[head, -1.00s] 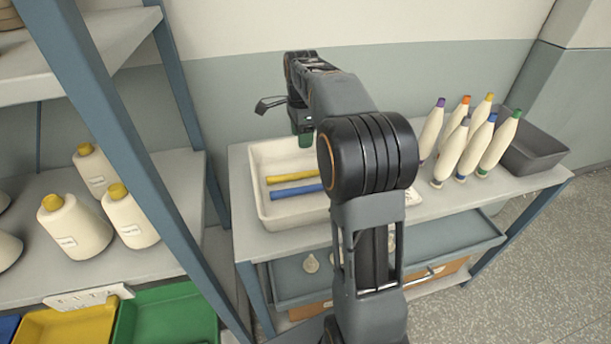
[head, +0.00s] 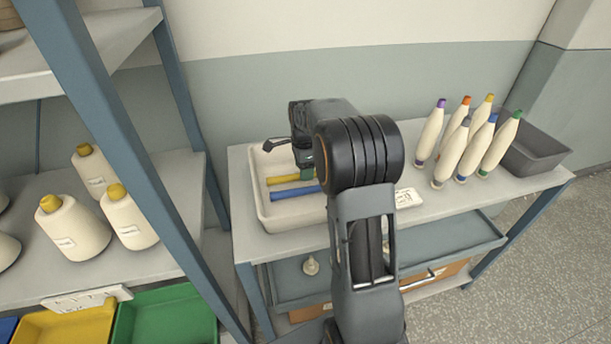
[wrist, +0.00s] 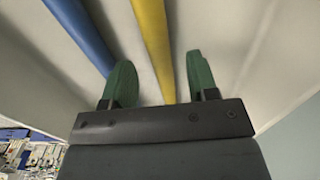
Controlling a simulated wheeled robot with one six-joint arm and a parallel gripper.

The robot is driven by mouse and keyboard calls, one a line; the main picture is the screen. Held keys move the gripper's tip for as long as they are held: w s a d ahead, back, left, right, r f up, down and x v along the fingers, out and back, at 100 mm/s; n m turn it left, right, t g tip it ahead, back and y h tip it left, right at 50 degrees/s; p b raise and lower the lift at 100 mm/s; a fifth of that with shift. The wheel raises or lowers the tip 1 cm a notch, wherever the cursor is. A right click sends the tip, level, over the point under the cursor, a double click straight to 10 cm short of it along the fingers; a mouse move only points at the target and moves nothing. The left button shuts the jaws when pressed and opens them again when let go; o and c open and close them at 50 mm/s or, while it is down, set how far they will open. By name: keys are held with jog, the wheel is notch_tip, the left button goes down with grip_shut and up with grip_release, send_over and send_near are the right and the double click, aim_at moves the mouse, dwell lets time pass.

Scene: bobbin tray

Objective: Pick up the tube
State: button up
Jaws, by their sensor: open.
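A yellow tube (head: 284,180) and a blue tube (head: 292,192) lie side by side in the white tray (head: 262,208) on the cart. In the head view my gripper (head: 305,165) is low over the tray, and my arm hides the tubes' right ends. In the wrist view my gripper (wrist: 160,70) is open with two green fingers. The yellow tube (wrist: 153,35) runs between the fingers in that picture, and the blue tube (wrist: 82,32) passes outside the left finger. I cannot tell whether the fingers touch the yellow tube. The gripper holds nothing.
Several cream bobbins with coloured tips (head: 462,145) stand on the right of the cart, by a grey bin (head: 535,155). A white label card (head: 408,198) lies on the cart top. A blue-framed shelf (head: 120,130) with cream cones (head: 128,215) stands close on the left.

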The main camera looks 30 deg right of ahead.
jog(key=shift+f, duration=1.05)
jog(key=shift+c, duration=0.4)
grip_shut()
